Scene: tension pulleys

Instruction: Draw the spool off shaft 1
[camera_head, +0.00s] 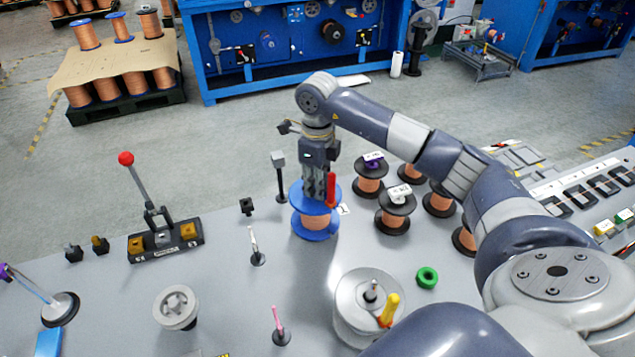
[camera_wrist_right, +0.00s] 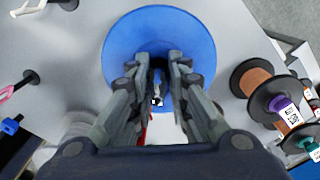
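A copper-wound spool with blue flanges (camera_head: 314,220) stands upright on the grey table near the middle of the head view, beside a small label marked 1. Its round blue top flange (camera_wrist_right: 120,45) fills the upper middle of the right wrist view. My right gripper (camera_head: 317,197) points down onto the spool's centre. Its fingers (camera_wrist_right: 163,62) are parted over the hub, with a small bright shaft end (camera_wrist_right: 157,98) between them. Whether they press on the hub is hidden. A red upright handle (camera_head: 331,190) is close beside the fingers. My left gripper is out of view.
Several black-flanged copper spools (camera_head: 396,211) stand right of the blue one. A clear-flanged drum (camera_head: 357,300) with a yellow handle (camera_head: 389,310) and a green ring (camera_head: 427,278) are in front. A red-knobbed lever stand (camera_head: 165,240) is left.

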